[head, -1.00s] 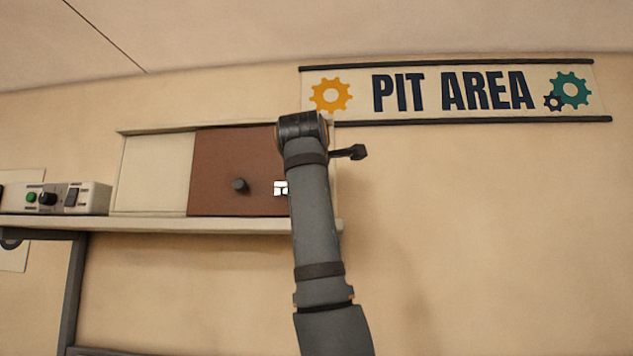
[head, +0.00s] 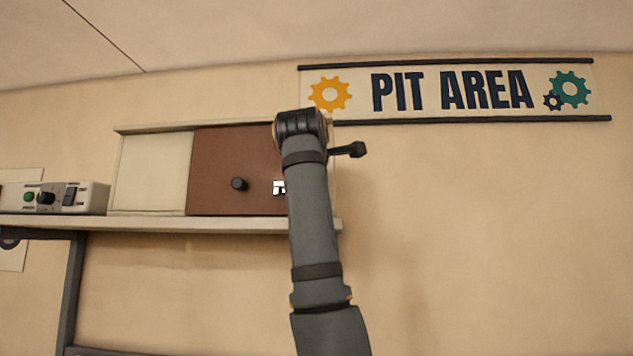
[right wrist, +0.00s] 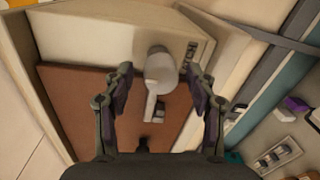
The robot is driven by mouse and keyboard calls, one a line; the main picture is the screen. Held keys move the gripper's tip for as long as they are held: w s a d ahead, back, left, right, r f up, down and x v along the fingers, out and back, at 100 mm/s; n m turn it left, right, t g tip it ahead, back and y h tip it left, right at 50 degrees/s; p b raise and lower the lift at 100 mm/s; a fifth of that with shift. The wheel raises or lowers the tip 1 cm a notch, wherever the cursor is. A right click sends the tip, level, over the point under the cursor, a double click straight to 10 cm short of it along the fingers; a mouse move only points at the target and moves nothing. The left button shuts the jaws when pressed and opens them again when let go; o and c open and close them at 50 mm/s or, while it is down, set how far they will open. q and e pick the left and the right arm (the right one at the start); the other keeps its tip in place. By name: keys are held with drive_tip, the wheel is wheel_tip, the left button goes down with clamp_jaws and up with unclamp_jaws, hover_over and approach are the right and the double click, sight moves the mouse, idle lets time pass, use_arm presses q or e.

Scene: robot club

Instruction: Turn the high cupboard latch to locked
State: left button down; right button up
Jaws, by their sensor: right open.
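The cupboard has a brown door (head: 220,165) with a dark round knob (head: 239,184) in the head view. My right forearm covers the cupboard's right end there, so the latch and the right gripper's fingers are hidden. In the right wrist view the latch (right wrist: 158,72) has a pale round hub and a lever pointing down the picture. My right gripper (right wrist: 160,76) is open, with one finger on each side of the latch and gaps visible between. The brown door (right wrist: 95,105) lies behind it. My left gripper is in neither view.
The cupboard stands on a pale wall shelf (head: 200,224). A control box (head: 70,197) with a green button stands at the shelf's left. A PIT AREA sign (head: 455,92) hangs at the upper right. The wall below it is bare.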

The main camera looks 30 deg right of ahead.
drive_tip(key=v, duration=1.1)
drive_tip(key=shift+s+a, duration=0.1)
